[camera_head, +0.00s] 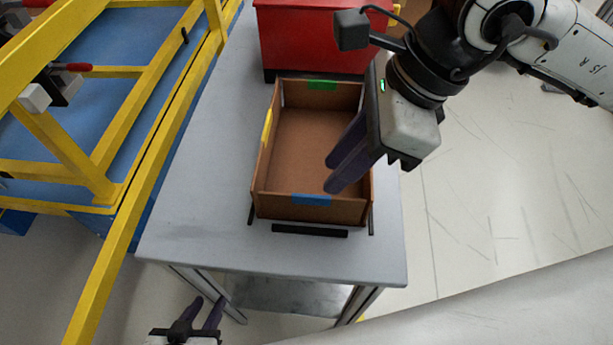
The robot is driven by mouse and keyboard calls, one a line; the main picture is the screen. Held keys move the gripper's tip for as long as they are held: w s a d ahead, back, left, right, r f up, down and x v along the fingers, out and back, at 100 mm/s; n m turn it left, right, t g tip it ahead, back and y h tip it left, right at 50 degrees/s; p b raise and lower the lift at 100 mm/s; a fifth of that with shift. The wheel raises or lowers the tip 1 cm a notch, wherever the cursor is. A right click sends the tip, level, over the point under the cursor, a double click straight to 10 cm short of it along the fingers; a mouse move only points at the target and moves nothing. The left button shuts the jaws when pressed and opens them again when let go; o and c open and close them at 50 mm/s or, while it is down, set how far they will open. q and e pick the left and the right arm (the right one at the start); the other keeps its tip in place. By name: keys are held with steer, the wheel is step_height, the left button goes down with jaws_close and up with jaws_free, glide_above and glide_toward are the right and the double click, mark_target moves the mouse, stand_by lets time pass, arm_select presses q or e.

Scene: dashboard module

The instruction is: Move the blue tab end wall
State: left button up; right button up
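A brown open box (310,140) stands on the grey table. Its near end wall (290,209) carries a blue tab (312,199) at the top edge and stands upright between the side walls. My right gripper (329,176) reaches in from the right, above the box's right side and just up from the blue tab. Its purple fingers are apart with nothing seen between them, and they hide part of the right wall. I cannot tell their height over the box. My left gripper (210,300) is at the bottom edge, below the table front, open and empty.
The far wall has a green tab (321,85) and the left wall a yellow tab (267,128). A black bar (310,231) lies in front of the box. A red container (310,40) stands behind it. A yellow frame (100,170) borders the table's left. The table's (200,190) left side is clear.

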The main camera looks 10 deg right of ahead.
mark_target(314, 196)
steer(key=x, duration=1)
steer(key=shift+s, duration=0.1)
jaws_close()
stand_by(1.2)
